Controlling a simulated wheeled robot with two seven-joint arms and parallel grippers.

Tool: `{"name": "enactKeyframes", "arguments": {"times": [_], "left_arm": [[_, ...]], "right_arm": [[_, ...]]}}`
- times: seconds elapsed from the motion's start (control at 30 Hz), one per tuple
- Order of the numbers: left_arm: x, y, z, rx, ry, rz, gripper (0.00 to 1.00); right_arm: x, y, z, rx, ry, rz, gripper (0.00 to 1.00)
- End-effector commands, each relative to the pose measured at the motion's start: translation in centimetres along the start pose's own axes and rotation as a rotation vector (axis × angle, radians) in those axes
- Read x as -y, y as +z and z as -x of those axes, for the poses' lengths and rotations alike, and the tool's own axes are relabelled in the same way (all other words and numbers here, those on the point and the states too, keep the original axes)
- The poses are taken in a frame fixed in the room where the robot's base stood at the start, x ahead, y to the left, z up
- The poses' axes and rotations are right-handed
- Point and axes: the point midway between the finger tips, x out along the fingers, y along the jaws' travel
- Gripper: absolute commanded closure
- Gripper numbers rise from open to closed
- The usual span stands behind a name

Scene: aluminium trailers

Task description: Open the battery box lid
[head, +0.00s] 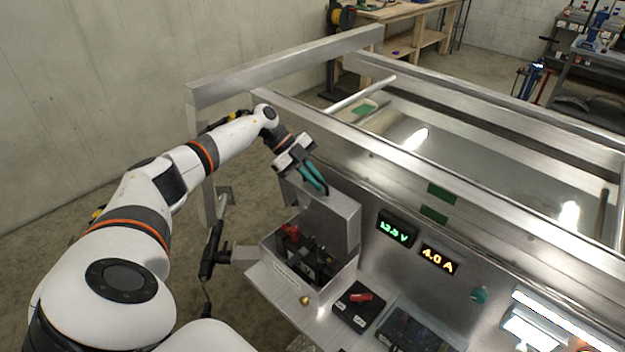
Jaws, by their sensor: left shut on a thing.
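The battery box (283,273) is a metal box on the ledge at the front of the trailer. Its lid (338,222) stands raised, roughly upright, along the box's far right side. The inside is exposed and shows a dark battery (305,262) with a red terminal cover (290,231). My left gripper (320,188), with teal fingers, is shut on the upper edge of the lid. The fingertips partly cover that edge. My right gripper is not in view.
Right of the box are a green voltage display (396,228), an amber current display (438,259) and a red switch (360,297) on a black base. A trailer frame rail (285,68) runs behind my left arm. A workbench (400,12) stands far back.

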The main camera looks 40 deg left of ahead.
Motion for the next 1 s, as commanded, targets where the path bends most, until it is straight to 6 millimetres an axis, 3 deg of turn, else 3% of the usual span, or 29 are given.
{"name": "enactKeyframes", "arguments": {"times": [0.33,0.37,0.4,0.7,0.87,1.0], "left_arm": [[0.1,-0.1,-0.2,-0.002,-0.002,0.0,1.0],[0.1,-0.1,-0.2,-0.002,-0.002,0.001,0.86],[0.1,-0.1,-0.2,-0.002,-0.002,0.0,0.82],[0.0,-0.1,0.1,-0.002,0.0,-0.001,0.82],[0.0,-0.3,1.8,-0.004,0.002,-0.001,0.82],[0.0,-0.4,4.7,-0.005,0.004,0.0,0.82]], "right_arm": [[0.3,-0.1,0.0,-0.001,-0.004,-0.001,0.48],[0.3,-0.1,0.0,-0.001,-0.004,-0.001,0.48],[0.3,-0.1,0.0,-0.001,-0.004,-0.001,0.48],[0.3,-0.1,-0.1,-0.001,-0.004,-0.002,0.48],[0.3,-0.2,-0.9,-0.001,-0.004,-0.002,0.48],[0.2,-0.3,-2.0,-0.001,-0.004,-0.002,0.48]]}}
